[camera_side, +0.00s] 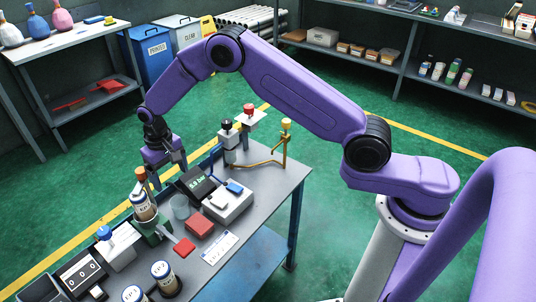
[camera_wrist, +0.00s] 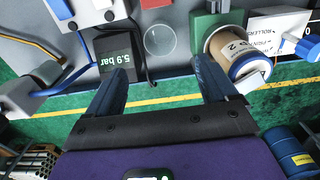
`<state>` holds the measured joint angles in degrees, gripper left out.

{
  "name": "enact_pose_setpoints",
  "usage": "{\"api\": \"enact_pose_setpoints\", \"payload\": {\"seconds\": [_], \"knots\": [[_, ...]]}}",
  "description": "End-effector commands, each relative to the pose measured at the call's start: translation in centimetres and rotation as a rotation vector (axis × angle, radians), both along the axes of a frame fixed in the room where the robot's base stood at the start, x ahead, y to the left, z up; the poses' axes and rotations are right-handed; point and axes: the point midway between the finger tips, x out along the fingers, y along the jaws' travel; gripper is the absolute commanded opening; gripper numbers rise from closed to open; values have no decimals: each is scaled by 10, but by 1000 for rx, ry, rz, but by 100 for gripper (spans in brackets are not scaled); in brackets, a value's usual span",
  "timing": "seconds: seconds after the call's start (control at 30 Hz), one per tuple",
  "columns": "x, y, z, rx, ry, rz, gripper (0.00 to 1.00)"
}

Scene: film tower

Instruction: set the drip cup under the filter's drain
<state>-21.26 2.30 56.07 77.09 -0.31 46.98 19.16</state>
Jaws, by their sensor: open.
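A clear, empty-looking cup (camera_side: 180,207), apparently the drip cup, stands on the grey table near the pressure display. It also shows in the wrist view (camera_wrist: 159,39), beyond and roughly between my fingertips. My gripper (camera_side: 168,178) is open and empty above the table near the cup, its fingers apart in the wrist view (camera_wrist: 160,72). A grey unit with a black knob (camera_side: 228,140) and a blue hose stands toward the table's back; it may be the filter. I cannot make out its drain.
A dark display reading 5.9 bar (camera_wrist: 117,58) stands close beside the cup. A labelled roll (camera_side: 144,206) on a green holder is on the cup's other side. Red blocks (camera_side: 199,227) lie in front. A brass pipe (camera_side: 262,163) stands near the table's right edge.

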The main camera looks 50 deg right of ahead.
Motion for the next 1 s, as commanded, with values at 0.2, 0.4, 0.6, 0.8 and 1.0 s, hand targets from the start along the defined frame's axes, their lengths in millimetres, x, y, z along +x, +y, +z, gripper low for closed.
{"api": "enact_pose_setpoints", "payload": {"seconds": [0.2,0.4,0.6,0.8,1.0], "knots": [[-7,4,13,1,-3,38,86],[-41,14,56,4,-9,172,86],[-90,13,96,7,-13,325,86],[-149,0,129,9,-15,475,86],[-212,-24,154,13,-19,628,86]]}}
